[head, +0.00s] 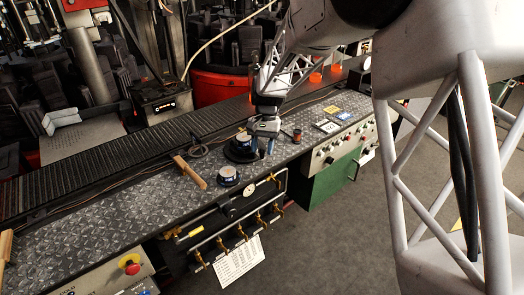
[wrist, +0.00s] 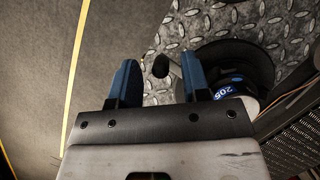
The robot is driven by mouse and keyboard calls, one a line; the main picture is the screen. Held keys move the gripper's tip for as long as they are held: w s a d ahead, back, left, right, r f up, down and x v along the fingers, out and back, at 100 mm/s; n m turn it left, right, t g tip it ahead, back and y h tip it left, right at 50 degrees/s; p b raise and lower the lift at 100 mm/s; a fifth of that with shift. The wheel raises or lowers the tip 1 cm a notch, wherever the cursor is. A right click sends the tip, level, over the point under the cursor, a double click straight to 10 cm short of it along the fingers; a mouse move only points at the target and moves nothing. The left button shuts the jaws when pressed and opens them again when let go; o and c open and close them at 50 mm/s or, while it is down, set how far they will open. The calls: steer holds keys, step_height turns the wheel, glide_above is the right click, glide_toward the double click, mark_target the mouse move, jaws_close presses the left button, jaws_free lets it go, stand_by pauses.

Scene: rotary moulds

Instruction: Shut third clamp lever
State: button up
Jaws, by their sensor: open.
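My gripper (head: 262,148) hangs over the diamond-plate bench beside a black round base (head: 238,153). In the wrist view its two blue fingers (wrist: 165,80) are apart. A short grey lever with a dark knob (wrist: 160,67) shows between them, apparently not gripped. To the right of the fingers is the round black base (wrist: 262,62) with a white and blue cap marked 205 (wrist: 228,91). A smaller blue-capped round piece (head: 228,174) stands nearer the bench's front edge. I cannot tell which piece is the third clamp lever, as my gripper hides part of this area.
A wooden-handled bar (head: 190,172) lies left of the bases. A small brown cylinder (head: 297,135) stands to the right. A ribbed conveyor (head: 110,150) runs behind. Pipes with brass valves (head: 238,232) and a gauge (head: 249,190) line the bench front. A green cabinet (head: 325,188) stands right.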

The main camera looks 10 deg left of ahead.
steer(key=shift+s+f, duration=0.2)
steer(key=shift+f, duration=0.35)
jaws_close()
steer(key=shift+w+d+n+h, duration=0.2)
steer(key=shift+n+h, duration=0.1)
steer(key=shift+n, duration=0.5)
jaws_free()
